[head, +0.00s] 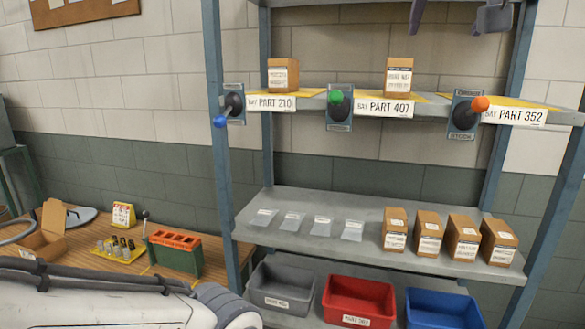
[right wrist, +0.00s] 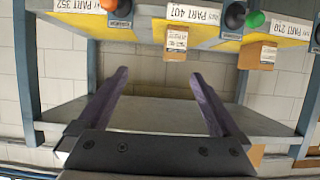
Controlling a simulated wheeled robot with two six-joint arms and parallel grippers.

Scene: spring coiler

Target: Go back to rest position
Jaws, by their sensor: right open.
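My right gripper (right wrist: 158,76) is open and empty in the right wrist view, its two purple fingers spread apart with nothing between them. In the head view, parts of its purple fingers (head: 456,14) show at the top right edge, above the shelf with the PART labels, apart from the boxes. The rest of that gripper is cut off by the picture edge. A white link of my own arm lies across the bottom left of the head view. My left gripper is not in view.
A blue-post rack holds an upper shelf (head: 300,104) with two cardboard boxes and coloured-knob levers, a middle shelf (head: 370,248) with several boxes and packets, and grey (head: 283,288), red (head: 360,300) and blue (head: 443,310) bins below. A wooden bench (head: 75,262) stands left.

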